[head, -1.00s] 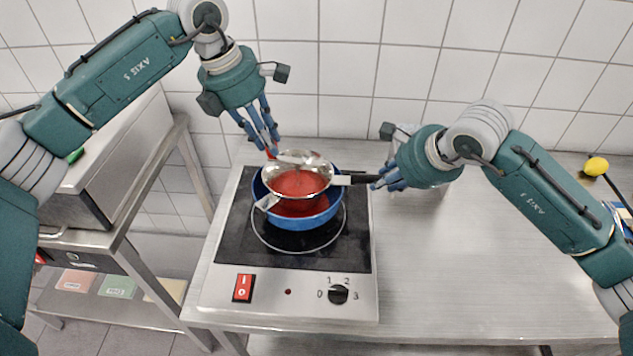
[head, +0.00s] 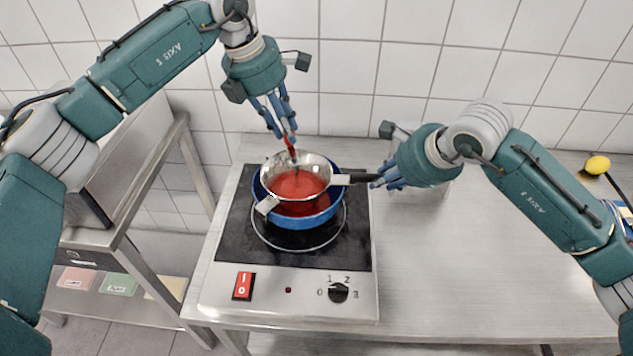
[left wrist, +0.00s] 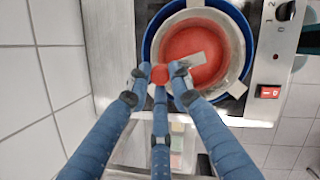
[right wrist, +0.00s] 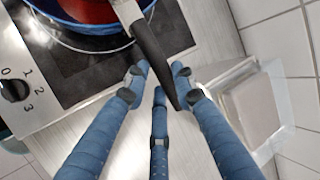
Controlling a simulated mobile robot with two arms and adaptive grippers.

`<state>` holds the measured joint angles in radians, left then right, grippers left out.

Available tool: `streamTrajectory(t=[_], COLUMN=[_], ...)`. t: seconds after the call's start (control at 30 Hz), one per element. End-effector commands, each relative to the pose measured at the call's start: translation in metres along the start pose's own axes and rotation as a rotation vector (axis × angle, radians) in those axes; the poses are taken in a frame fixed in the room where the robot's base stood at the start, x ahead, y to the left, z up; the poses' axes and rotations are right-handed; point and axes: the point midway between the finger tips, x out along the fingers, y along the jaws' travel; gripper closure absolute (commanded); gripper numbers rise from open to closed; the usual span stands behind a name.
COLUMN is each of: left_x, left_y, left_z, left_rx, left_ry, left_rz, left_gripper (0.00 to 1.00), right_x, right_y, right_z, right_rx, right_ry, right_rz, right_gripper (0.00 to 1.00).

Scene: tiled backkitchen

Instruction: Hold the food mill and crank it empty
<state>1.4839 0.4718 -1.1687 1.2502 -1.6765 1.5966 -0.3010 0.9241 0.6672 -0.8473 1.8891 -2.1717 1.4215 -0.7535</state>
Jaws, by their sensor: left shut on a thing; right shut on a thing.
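The food mill (head: 322,172) is a metal bowl with red contents, resting over a blue pot (head: 312,217) on the hob. My right gripper (head: 376,182) is shut on the mill's black handle (right wrist: 152,52), to the right of the bowl. My left gripper (head: 288,140) is shut on the red crank knob (left wrist: 159,74), above the bowl's back rim. The crank's metal arm (left wrist: 184,64) shows in the left wrist view, reaching over the red contents (left wrist: 192,42). The pot also holds red stuff below the mill, partly hidden by the bowl.
The hob (head: 222,290) has a red switch (head: 243,287) and a black dial (head: 339,293) at its front. The tiled wall is close behind.

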Motion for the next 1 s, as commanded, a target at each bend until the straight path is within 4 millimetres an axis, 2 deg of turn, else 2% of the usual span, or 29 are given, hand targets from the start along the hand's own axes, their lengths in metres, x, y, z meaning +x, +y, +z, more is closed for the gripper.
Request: streamTrajectory(t=[0.03,0.43,0.73,1.0], left_x=[0.002,0.004,0.011,0.011], left_y=[-0.005,-0.006,-0.019,-0.019], left_z=[0.005,0.007,0.025,0.025], left_rx=[0.006,0.004,0.004,0.001], left_ry=[0.0,0.005,0.008,0.01], left_rz=[-0.011,-0.012,-0.013,-0.012], left_gripper=[1.0,1.0,1.0,1.0], right_x=[-0.002,-0.003,-0.003,-0.004], right_y=[-0.005,-0.007,-0.008,-0.009], right_z=[0.002,0.0,0.0,-0.001], right_rx=[0.008,0.012,0.014,0.015], right_ry=[-0.006,-0.003,-0.003,-0.002], right_rz=[-0.013,-0.017,-0.019,-0.021], right_gripper=[1.0,1.0,1.0,1.0])
